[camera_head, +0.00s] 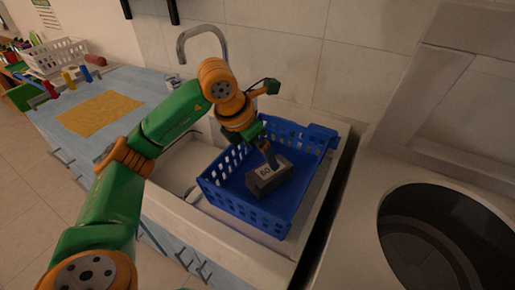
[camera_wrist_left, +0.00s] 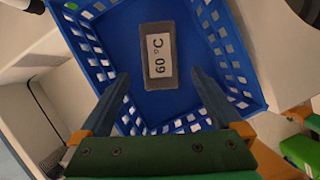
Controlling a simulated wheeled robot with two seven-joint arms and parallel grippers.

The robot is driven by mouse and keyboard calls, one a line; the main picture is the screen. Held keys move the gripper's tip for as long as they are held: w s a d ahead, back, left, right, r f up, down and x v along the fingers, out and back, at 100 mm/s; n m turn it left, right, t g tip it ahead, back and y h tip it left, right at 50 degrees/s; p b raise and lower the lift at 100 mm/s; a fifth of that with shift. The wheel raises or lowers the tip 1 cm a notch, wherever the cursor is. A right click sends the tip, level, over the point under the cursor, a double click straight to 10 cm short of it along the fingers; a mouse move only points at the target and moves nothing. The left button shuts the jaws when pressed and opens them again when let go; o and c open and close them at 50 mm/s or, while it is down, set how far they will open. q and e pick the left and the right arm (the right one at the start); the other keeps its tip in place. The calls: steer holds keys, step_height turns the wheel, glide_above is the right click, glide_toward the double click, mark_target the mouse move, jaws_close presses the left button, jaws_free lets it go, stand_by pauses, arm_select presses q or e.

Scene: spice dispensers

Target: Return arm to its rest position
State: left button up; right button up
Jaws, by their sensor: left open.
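My left arm, green and orange, comes in from the left in the head view. My left gripper (camera_head: 270,150) hangs over the blue basket (camera_head: 223,197). In the left wrist view, the left gripper (camera_wrist_left: 160,85) is open, with its two fingers apart and nothing between them. A dark grey block with a white "60 °C" label (camera_head: 268,176) lies in the basket, just beyond the fingertips; it also shows in the left wrist view (camera_wrist_left: 158,72). The right gripper is in neither view.
The basket sits in a white sink area below a metal faucet (camera_head: 200,35). A round dark opening (camera_head: 440,240) is at right.

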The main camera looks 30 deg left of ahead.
arm_select(q)
steer(key=shift+v, duration=1.1)
